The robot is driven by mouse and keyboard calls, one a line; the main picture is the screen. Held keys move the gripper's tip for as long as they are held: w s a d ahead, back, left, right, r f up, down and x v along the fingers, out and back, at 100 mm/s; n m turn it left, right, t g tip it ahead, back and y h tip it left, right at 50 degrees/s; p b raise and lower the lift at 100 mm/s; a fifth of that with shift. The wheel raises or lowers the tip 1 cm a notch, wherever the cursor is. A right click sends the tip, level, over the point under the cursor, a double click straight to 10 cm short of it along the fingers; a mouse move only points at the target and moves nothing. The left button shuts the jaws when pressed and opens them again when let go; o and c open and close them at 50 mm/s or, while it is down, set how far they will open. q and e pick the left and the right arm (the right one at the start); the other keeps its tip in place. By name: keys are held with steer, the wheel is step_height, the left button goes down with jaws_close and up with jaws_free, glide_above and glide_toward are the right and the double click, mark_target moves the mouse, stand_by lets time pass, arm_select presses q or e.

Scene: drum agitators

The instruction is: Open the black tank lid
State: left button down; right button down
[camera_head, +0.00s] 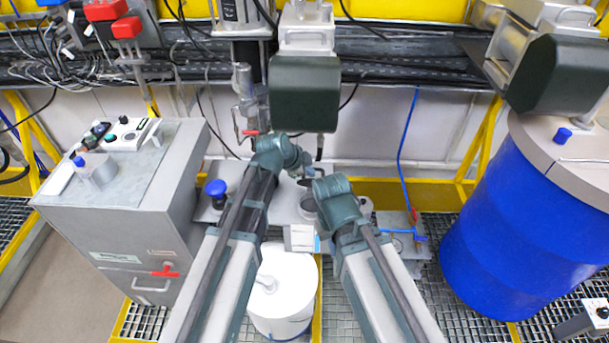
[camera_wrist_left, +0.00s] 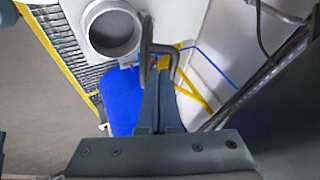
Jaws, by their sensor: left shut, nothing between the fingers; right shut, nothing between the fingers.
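My left gripper (camera_head: 303,169) is over the middle of the grey tank top in the head view. Its fingers, seen in the left wrist view (camera_wrist_left: 159,72), are shut with nothing between them. A dark bent handle (camera_wrist_left: 146,62) crosses just beside its fingertips; I cannot tell whether they touch. A round grey port (camera_wrist_left: 112,30) with a thick rim and darker inside lies left of the fingertips. My right gripper (camera_head: 315,184) is close beside and lower, shut, its tips mostly hidden. No black lid stands out clearly; the arms cover much of that spot.
A dark green motor housing (camera_head: 305,94) hangs just above my grippers. A grey control cabinet (camera_head: 125,190) stands left, a blue drum (camera_head: 525,215) right. A white canister (camera_head: 283,292) sits between my arms. A blue knob (camera_head: 216,189) stands left on the tank top.

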arm_select(q)
steer(key=shift+w+d+f, duration=0.15)
steer(key=shift+f, duration=0.15)
steer(key=shift+r, duration=0.15)
steer(key=shift+w+r+g+p, duration=0.2)
steer(key=shift+w+g+p, duration=0.1)
steer(key=shift+w+p, duration=0.2)
steer(key=shift+w+r+g+p, duration=0.2)
steer(key=shift+w+g+p, duration=0.15)
steer(key=shift+w, duration=0.2)
steer(key=shift+w+f, duration=0.1)
steer(key=shift+w, duration=0.9)
